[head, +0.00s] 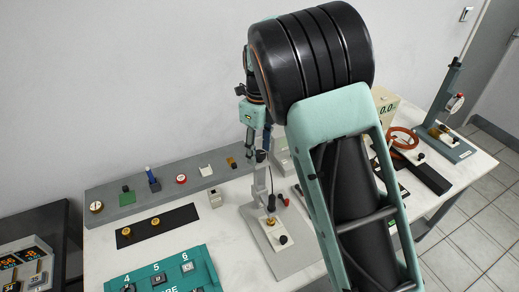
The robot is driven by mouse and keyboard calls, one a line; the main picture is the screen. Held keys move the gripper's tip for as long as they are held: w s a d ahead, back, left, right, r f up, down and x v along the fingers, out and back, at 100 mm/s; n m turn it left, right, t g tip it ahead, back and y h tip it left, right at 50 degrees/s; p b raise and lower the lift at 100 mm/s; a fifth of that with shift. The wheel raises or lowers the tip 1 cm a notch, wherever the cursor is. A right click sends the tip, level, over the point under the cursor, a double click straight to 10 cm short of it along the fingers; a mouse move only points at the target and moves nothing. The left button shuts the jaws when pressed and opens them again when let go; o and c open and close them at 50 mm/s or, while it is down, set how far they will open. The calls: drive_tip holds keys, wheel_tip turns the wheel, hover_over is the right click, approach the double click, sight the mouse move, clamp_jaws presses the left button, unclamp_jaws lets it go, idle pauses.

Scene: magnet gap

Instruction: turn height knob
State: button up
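No knob bears a readable height label. A pale plate on a grey base (284,257) near the middle carries a brass knob (270,222) and a black knob (283,240). My gripper (263,156) hangs left of my large black and teal arm, above and behind that plate. Its fingertips are small and merge with the grey upright below, so I cannot tell whether they are open or shut, or touching anything. A second stand (449,146) at the right has a teal base, a post, brass knobs and a red and white dial.
A grey strip (130,205) along the wall holds several knobs and switches. A black plate with two brass knobs (155,222) lies in front. A teal numbered panel (207,272) is at the front left. An orange cable coil (402,138) lies right. My arm hides the table's middle right.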

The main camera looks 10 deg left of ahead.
sight(260, 153)
wheel_tip(260, 153, up, 12)
idle(0.7)
drive_tip(key=shift+d, duration=0.1)
